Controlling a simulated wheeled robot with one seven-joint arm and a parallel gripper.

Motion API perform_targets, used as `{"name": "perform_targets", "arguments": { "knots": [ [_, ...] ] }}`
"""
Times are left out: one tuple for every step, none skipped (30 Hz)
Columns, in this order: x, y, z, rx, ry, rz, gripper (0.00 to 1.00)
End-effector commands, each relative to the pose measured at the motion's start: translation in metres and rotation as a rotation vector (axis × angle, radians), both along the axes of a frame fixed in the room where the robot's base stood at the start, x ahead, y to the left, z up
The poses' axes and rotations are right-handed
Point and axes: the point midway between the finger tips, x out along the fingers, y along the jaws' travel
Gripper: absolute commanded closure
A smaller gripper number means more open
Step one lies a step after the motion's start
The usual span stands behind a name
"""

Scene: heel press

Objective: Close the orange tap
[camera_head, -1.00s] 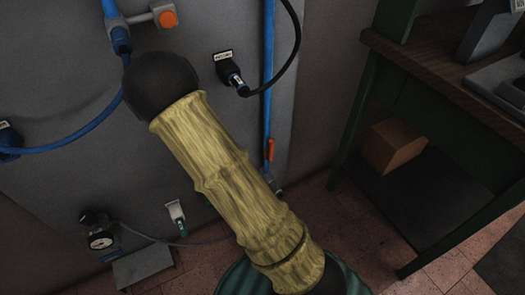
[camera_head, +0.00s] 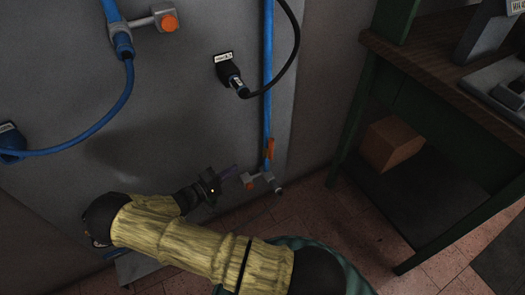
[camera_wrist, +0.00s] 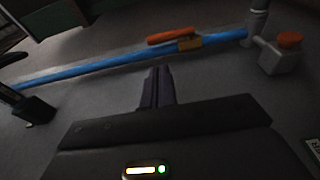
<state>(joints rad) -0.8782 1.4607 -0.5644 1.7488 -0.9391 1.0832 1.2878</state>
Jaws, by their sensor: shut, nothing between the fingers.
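The orange tap lever (camera_head: 270,148) sits on the vertical blue pipe (camera_head: 267,90), low on the grey panel. In the wrist view the orange lever (camera_wrist: 172,35) lies nearly along the blue pipe (camera_wrist: 110,62), with a brass-coloured body (camera_wrist: 189,44) beside its right end. My gripper (camera_head: 234,169) is shut and empty, to the left of the pipe and a little below the lever, apart from both. In the wrist view my closed fingers (camera_wrist: 158,72) point toward the pipe just below the lever, with a gap between.
An orange knob on a grey fitting (camera_head: 250,181) is at the pipe's lower end, close to my gripper. Another orange knob (camera_head: 168,21) is at upper left. A black cable plug (camera_head: 231,75) hangs above. A bench (camera_head: 440,75) with a cardboard box (camera_head: 390,145) below stands right.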

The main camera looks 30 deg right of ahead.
Motion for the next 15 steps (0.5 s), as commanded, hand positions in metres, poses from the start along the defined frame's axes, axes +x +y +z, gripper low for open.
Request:
{"name": "perform_targets", "arguments": {
  "knots": [
    [0.000, 0.000, 0.000, 0.001, 0.000, -0.001, 1.00],
    [0.000, 0.000, 0.000, 0.001, 0.001, -0.001, 1.00],
    [0.000, 0.000, 0.000, 0.002, 0.001, -0.002, 1.00],
    [0.000, -0.001, 0.000, 0.002, 0.001, -0.002, 1.00],
    [0.000, -0.001, 0.000, 0.002, 0.001, -0.002, 1.00],
    [0.000, -0.002, 0.000, 0.002, 0.001, -0.003, 1.00],
    [0.000, -0.004, -0.001, 0.002, 0.001, -0.003, 1.00],
    [0.001, -0.005, -0.001, 0.002, 0.001, -0.004, 1.00],
    [0.001, -0.009, -0.001, 0.003, 0.002, -0.004, 1.00],
    [0.002, -0.011, -0.001, 0.003, 0.002, -0.005, 1.00],
    [0.003, -0.015, -0.002, 0.003, 0.002, -0.005, 1.00],
    [0.004, -0.020, -0.002, 0.002, 0.003, -0.005, 1.00],
    [0.004, -0.025, -0.002, 0.001, 0.003, -0.007, 1.00],
    [0.005, -0.029, -0.002, 0.002, 0.002, -0.008, 1.00],
    [0.007, -0.036, -0.002, 0.001, 0.002, -0.006, 1.00]
  ]
}}
